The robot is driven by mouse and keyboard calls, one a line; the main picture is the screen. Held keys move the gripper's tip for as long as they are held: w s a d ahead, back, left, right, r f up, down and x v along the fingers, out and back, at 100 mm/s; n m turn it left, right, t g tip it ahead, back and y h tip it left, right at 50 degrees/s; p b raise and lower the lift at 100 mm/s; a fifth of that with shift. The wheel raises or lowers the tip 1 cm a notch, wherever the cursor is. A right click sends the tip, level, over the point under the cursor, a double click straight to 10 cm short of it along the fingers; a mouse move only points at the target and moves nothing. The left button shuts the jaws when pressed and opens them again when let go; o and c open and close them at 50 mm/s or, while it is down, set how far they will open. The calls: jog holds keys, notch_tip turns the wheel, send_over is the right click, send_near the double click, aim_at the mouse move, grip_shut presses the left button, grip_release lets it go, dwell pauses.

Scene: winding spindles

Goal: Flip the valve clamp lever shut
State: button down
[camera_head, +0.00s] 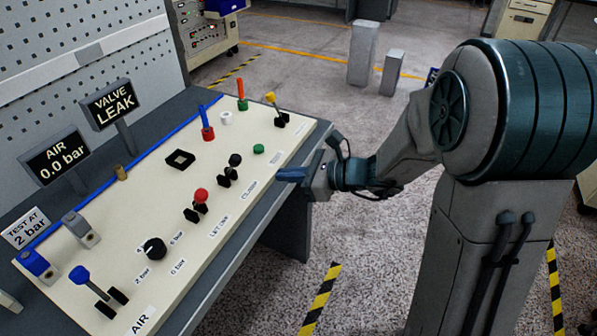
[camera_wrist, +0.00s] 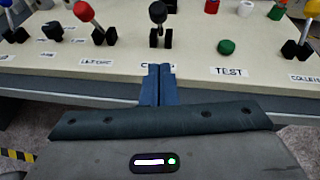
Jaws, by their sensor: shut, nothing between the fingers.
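The black-knobbed lever (camera_head: 235,160) stands up between two small black blocks on the cream panel (camera_head: 130,215). The label in front of it starts with C and seems to read CLAMP. In the wrist view the lever (camera_wrist: 158,14) is straight ahead of my gripper, and the fingers cover part of that label. My gripper (camera_head: 280,175) is shut and empty, its blue fingers together at the panel's front edge. In the wrist view the fingertips (camera_wrist: 158,68) are in front of the lever and apart from it. The VALVE sign (camera_head: 113,104) reads LEAK.
A red-knobbed lever (camera_head: 201,195) stands to the left and a green button (camera_head: 259,148) to the right. A yellow-knobbed lever (camera_head: 271,98) is at the far end. The AIR sign (camera_head: 55,161) reads 0.0 bar.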

aim_at(235, 160)
jog(key=x, duration=0.4)
jog(key=shift+a, duration=0.1)
jog(key=a, duration=0.1)
jog(key=a+r+p, duration=0.1)
jog(key=w+a, duration=0.1)
jog(key=a, duration=0.1)
jog(key=shift+a+r, duration=0.15)
jog(key=shift+r, duration=0.1)
